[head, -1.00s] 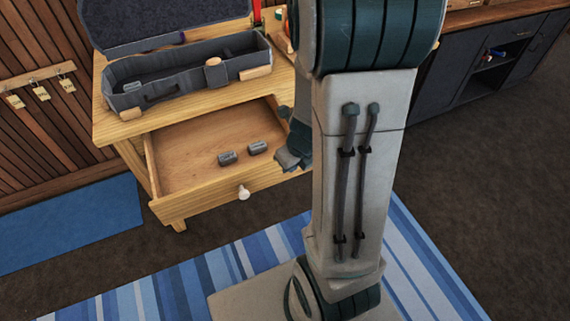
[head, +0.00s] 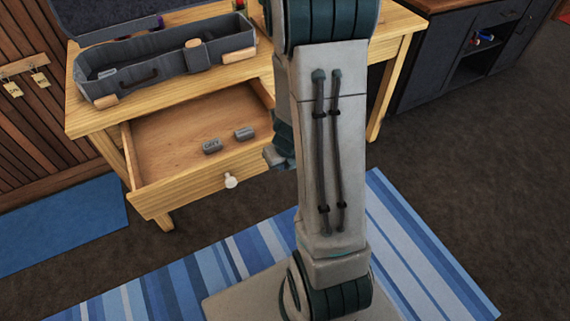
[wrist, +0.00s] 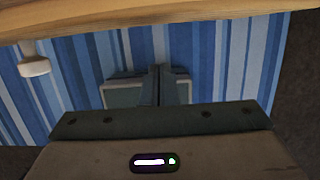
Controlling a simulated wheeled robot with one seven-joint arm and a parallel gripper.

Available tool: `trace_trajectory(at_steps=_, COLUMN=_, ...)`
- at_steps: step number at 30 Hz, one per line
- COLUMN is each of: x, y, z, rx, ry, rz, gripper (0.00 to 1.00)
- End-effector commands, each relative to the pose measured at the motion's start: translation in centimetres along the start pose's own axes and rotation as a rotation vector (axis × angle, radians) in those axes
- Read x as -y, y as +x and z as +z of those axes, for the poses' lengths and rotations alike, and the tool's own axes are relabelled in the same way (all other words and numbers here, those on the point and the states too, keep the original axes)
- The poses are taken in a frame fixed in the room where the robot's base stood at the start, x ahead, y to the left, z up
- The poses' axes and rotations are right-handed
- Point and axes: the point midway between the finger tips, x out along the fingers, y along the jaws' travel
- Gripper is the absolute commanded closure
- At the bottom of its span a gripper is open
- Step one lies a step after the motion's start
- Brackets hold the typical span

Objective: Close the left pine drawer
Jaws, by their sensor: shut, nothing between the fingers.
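The left pine drawer (head: 180,189) stands pulled out of the pine desk (head: 105,122), with its inside showing. It has a pale round knob (head: 231,181) on its front. My gripper (head: 272,157) is shut and empty, near the right part of the drawer front; my arm hides that end. In the wrist view, the shut fingers (wrist: 158,76) are below the drawer's wooden edge (wrist: 170,14) in the picture, with the knob (wrist: 33,66) to their left. I cannot tell whether they touch the drawer.
An open grey instrument case (head: 165,70) lies on the desk top. A striped blue rug (head: 170,290) and a plain blue mat (head: 70,228) cover the floor in front. A dark cabinet (head: 440,75) stands at the right. Brown floor is open at the right.

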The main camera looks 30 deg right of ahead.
Motion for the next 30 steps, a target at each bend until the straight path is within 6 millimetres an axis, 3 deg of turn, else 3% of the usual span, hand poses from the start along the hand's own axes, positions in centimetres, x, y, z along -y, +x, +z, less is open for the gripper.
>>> trace_trajectory(at_steps=1, x=0.0, y=-0.3, z=1.2, rx=0.003, ry=-0.005, rz=0.0, gripper=1.0)
trace_trajectory(at_steps=6, x=-0.1, y=0.2, z=2.9, rx=0.002, ry=-0.004, rz=0.0, gripper=1.0)
trace_trajectory(at_steps=23, x=0.0, y=0.4, z=3.7, rx=0.002, ry=-0.001, rz=-0.001, gripper=1.0)
trace_trajectory(at_steps=30, x=0.8, y=0.6, z=5.9, rx=0.002, ry=0.015, rz=-0.006, gripper=1.0)
